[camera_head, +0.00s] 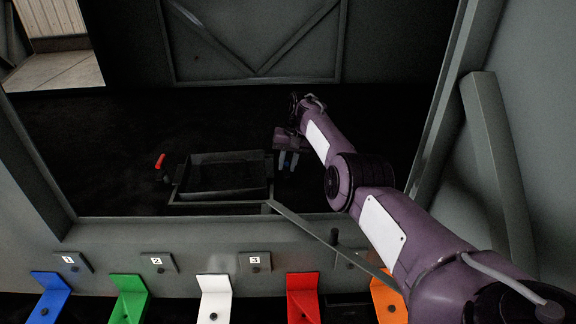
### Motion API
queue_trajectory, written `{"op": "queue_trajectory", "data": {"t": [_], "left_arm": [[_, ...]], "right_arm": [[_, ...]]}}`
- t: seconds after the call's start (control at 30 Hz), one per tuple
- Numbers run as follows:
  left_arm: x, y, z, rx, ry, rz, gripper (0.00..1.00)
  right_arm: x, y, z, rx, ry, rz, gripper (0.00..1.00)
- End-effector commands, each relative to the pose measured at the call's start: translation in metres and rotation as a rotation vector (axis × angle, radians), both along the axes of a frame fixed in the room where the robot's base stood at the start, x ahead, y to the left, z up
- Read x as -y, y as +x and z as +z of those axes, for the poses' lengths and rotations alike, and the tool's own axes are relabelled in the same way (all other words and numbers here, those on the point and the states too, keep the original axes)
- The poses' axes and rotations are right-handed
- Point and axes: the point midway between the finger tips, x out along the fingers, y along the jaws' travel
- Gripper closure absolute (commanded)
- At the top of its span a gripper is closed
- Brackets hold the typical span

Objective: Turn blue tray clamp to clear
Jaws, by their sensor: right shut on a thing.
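A dark, open tray (222,178) sits inside the enclosure beyond the front wall opening. A red clamp handle (160,161) stands tilted at the tray's left side. My right arm reaches in from the lower right, and my right gripper (287,160) points down beside the tray's right edge. Its fingers are close together, with a bluish tint at the tips, shut on what appears to be the blue tray clamp. The clamp is mostly hidden by the gripper, so its angle cannot be told. My left gripper is not in view.
Blue (50,290), green (128,294), white (214,292), red (303,290) and orange (388,296) brackets line the front below numbered plates. A grey bar (318,232) slants from the tray's front right corner. The dark floor left of the tray is clear.

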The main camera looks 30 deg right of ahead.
Motion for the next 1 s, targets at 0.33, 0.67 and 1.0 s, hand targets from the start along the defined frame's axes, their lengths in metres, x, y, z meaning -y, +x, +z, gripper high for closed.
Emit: {"op": "queue_trajectory", "data": {"t": [0.33,0.67,1.0], "left_arm": [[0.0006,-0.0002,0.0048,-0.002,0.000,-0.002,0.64],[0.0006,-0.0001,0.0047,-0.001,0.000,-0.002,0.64],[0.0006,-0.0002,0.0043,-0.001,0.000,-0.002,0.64]], "right_arm": [[-0.0046,0.0053,0.0059,0.018,0.001,0.020,1.00],[-0.0035,0.0037,0.0040,0.012,0.001,0.016,0.66],[-0.0013,0.0010,0.0011,0.003,0.001,0.011,0.66]]}}
